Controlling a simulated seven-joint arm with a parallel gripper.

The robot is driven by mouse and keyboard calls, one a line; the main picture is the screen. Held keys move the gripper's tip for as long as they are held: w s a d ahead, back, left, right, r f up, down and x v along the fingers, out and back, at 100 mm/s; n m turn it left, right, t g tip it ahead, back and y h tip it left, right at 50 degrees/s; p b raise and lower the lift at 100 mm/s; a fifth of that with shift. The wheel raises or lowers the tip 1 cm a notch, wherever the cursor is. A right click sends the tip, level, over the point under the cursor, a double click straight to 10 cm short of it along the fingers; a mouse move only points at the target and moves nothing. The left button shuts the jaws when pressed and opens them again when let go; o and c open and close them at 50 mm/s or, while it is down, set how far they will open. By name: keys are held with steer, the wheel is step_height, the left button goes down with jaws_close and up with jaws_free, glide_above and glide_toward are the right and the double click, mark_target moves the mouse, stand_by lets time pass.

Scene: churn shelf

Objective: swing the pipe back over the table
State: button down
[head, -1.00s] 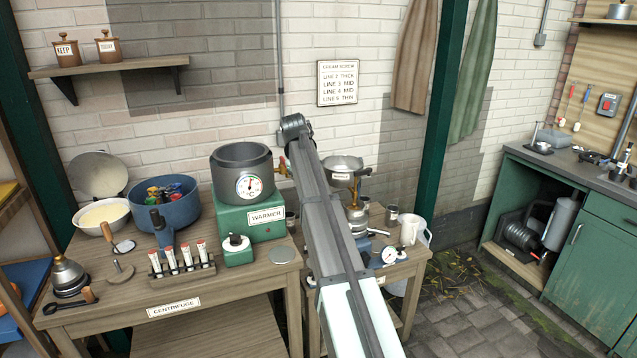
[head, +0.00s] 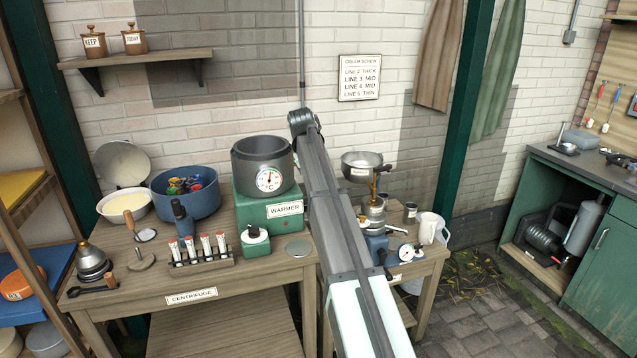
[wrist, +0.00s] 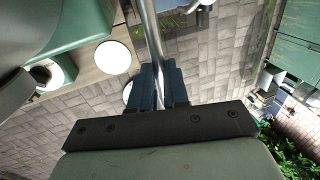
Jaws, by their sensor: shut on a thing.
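In the wrist view, a grey metal pipe (wrist: 152,40) runs down from the top edge and passes between the blue fingers of my gripper (wrist: 160,88). The gripper is shut on it. Paving shows beneath the fingers, with the green warmer's side (wrist: 85,22) and a table edge at left. In the head view, my arm crosses the middle, just right of the warmer (head: 262,200) with its dark pot and dial. My gripper and the held pipe are hidden there behind the arm. The wooden table (head: 215,262) stands left of the arm.
A cream separator (head: 361,166) stands close right of my arm on a smaller table, with a white jug (head: 432,228). A blue basin (head: 186,195), a tube rack (head: 203,262) and a pale disc (head: 298,247) are on the main table. A green post (head: 466,110) rises at right.

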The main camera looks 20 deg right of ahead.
steer(key=c, duration=1.1)
jaws_free()
steer(key=v, duration=1.4)
steer(key=shift+c, duration=0.4)
